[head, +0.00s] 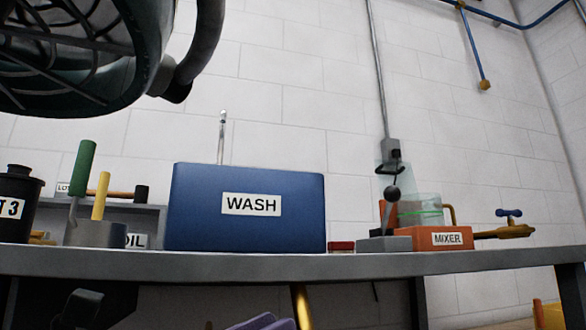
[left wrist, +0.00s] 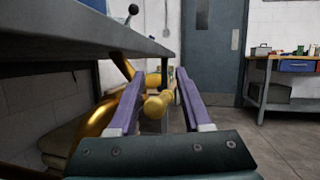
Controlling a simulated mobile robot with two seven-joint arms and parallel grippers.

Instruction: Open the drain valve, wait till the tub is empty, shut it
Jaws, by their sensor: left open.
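The blue tub labelled WASH (head: 245,232) stands on the bench in the head view; its inside and water level are hidden. A brass pipe (head: 302,307) comes down below the bench under it. In the left wrist view the brass pipe (left wrist: 112,112) curves down at the left, and a yellow, round-ended valve part (left wrist: 157,104) lies between my fingers. My left gripper (left wrist: 160,76) is open, with one purple finger on each side of that part; I cannot tell whether either touches it. Its purple fingers (head: 264,321) also show at the bottom of the head view. My right gripper is not seen.
The bench edge (head: 370,264) runs above my left gripper. On the bench stand a holder (head: 95,235) with green and yellow rods, and an orange MIXER box (head: 434,239) with a brass tap beside it. A door (left wrist: 212,45) and another bench (left wrist: 290,64) are farther off.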

